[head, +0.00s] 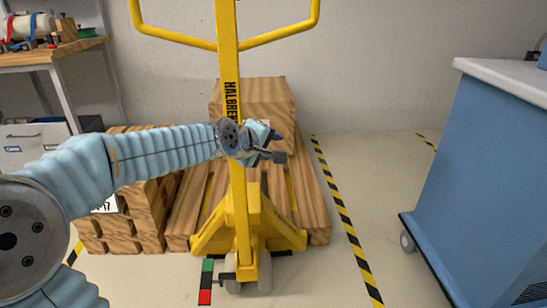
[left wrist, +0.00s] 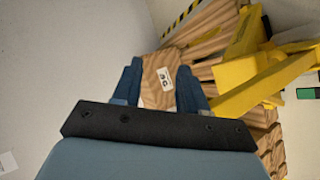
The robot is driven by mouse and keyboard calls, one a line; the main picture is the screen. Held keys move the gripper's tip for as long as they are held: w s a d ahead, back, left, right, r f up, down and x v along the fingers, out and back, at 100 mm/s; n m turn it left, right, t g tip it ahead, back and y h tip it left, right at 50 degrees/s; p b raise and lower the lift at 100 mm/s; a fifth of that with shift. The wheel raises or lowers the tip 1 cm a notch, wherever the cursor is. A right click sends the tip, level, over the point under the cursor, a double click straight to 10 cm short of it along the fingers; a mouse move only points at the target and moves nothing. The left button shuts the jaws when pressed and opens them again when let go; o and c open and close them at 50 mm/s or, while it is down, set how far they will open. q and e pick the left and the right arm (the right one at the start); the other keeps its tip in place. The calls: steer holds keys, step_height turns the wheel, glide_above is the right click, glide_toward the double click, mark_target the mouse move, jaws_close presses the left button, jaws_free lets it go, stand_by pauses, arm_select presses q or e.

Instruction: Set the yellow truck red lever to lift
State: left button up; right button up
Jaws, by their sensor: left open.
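The yellow truck (head: 228,60) stands upright in the middle of the head view, with its loop handle at the top and its wheeled base on the floor. In the left wrist view its yellow frame (left wrist: 250,90) is at the right. A strip with green, black and red parts (head: 206,282) is low at the left of the base. I cannot make out a red lever. My left gripper (head: 271,143) is in front of the truck's mast and hides part of it. In the left wrist view its two blue fingers (left wrist: 159,70) are apart, with nothing between them. My right gripper is not in view.
A wooden pallet (head: 313,190) with a wooden box (head: 270,97) is behind the truck. A blue cart (head: 470,170) stands at the right. A workbench (head: 50,55) is at the back left. Striped tape (head: 345,218) marks the floor, clear between pallet and cart.

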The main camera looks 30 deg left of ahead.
arm_select(q)
steer(key=shift+w+d+f+m, duration=0.1)
steer(key=shift+d+f, duration=0.05)
steer(key=shift+f, duration=0.45)
steer(key=shift+w+d+f+m, duration=0.1)
steer(key=shift+w+f, duration=0.05)
steer(key=shift+f, duration=0.45)
steer(key=shift+w+d+f+m, duration=0.1)
steer(key=shift+d+f, duration=0.05)
steer(key=shift+f, duration=0.45)
